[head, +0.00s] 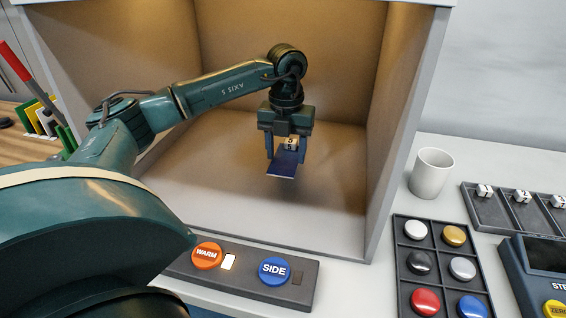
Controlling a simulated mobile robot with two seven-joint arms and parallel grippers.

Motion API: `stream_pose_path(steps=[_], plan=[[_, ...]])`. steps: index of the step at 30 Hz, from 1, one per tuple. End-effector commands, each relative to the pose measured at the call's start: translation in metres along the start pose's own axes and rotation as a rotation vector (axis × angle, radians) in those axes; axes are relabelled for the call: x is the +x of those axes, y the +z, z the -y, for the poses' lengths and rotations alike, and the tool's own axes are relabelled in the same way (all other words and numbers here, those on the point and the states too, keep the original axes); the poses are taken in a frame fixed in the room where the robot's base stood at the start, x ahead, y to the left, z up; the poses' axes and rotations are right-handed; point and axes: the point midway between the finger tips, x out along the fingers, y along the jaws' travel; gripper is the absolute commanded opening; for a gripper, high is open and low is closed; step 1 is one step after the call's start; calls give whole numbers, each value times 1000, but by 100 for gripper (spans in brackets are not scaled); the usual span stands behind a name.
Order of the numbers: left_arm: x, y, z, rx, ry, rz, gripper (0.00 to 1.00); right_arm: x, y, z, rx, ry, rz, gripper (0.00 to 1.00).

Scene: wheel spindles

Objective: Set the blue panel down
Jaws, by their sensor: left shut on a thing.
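The blue panel (283,168) is a small flat dark-blue plate with a pale lower edge. It is inside the open-fronted box (330,211), near the middle, and hangs tilted between the fingers of my left gripper (286,152). My left gripper points down and is shut on the panel. I cannot tell whether the panel's lower edge touches the box floor. My right gripper is not in view.
A button bar with an orange WARM button (207,255) and a blue SIDE button (275,271) lies before the box. Right of the box stand a white cup (431,174), a tray of colored discs (401,290) and a tray of cubes (493,214). The box floor around the panel is clear.

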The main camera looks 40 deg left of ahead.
Motion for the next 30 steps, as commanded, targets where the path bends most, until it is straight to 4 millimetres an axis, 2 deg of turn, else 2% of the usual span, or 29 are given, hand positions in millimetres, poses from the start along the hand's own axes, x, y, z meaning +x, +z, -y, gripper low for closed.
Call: stream_pose_path(steps=[12, 23, 24, 30], plan=[[46, 0, 0, -1, 0, 0, 29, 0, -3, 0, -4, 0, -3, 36], [50, 0, 0, 0, -1, 1, 29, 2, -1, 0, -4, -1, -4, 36], [50, 0, 0, 0, -1, 1, 56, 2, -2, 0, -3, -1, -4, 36], [49, 0, 0, 0, -1, 1, 73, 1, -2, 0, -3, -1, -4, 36]])
